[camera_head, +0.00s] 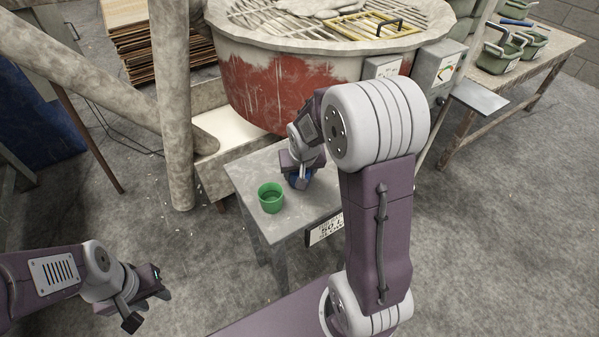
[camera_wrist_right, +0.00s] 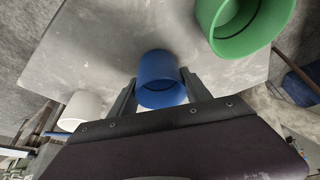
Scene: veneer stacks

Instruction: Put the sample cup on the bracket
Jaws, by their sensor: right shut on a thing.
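A blue cup (camera_head: 299,182) is at the small grey table, mostly hidden in the head view by my right gripper. In the right wrist view the blue cup (camera_wrist_right: 161,80) sits between the two fingers of my right gripper (camera_wrist_right: 158,92), which is shut on it. I cannot tell whether it touches the tabletop. A green cup (camera_head: 271,198) stands upright on the table to its left. A white cup (camera_wrist_right: 82,107) shows in the right wrist view. My left gripper (camera_head: 148,305) is open and empty, low at the left. A flat grey plate (camera_head: 480,97), possibly the bracket, juts out near the control box.
The grey table (camera_head: 252,181) stands before a large red and white vat (camera_head: 270,85). A control box (camera_head: 438,68) is on the vat's right. A bench (camera_head: 548,53) with several green containers is at the far right. A thick post (camera_head: 172,110) rises left of the table.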

